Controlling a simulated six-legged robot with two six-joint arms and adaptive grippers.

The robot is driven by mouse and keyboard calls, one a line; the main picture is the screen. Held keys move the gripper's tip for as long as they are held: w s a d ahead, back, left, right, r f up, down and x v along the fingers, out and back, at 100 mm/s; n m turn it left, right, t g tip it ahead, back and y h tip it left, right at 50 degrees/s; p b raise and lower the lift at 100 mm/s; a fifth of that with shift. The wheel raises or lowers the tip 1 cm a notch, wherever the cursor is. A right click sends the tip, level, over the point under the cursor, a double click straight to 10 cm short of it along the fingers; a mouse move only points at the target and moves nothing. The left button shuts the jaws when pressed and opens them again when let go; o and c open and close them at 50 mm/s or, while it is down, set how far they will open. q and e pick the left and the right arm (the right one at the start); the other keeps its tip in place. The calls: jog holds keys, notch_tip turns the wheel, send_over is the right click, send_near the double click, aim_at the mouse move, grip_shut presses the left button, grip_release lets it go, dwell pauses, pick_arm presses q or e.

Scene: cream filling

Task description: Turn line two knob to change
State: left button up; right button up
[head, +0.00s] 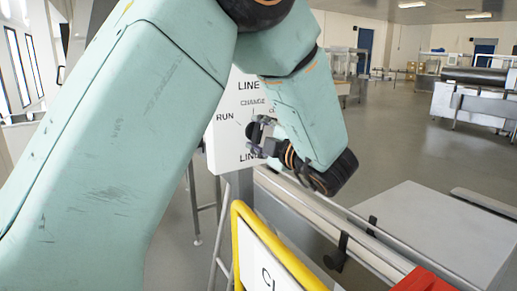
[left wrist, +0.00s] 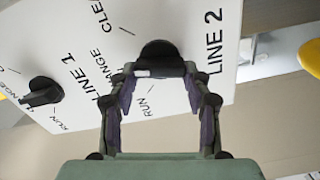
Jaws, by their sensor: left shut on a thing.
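The line two knob (left wrist: 160,55) is black and round and sits on a white panel (left wrist: 85,25) beside the printed words LINE 2. The labels CHANGE and RUN and a partly cut-off one starting CLE are printed around it. My left gripper (left wrist: 163,72) is shut on this knob, with one finger at each side. In the head view my left gripper (head: 262,132) is at the face of the white panel (head: 225,155), between the RUN and CHANGE labels. The knob's pointing direction is hidden by the fingers. My right gripper is not in view.
A second black knob (left wrist: 42,92) sits by LINE 1 on the same panel. A yellow-framed sign (head: 237,245), a metal conveyor rail (head: 330,225) and a red object (head: 430,281) stand near the panel. Open grey floor (head: 400,140) lies beyond.

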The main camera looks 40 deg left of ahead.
pick_arm(q)
jog(key=shift+w+n+b, duration=0.15)
jog(key=shift+n+b, duration=1.05)
jog(key=shift+b, duration=0.3)
jog(key=shift+r, duration=0.15)
jog(key=o, duration=0.8)
jog(key=shift+c, duration=0.2)
jog(key=o, duration=0.4)
jog(key=shift+w+a+f, duration=0.15)
jog(key=shift+w+f, duration=0.05)
jog(key=shift+s, duration=0.25)
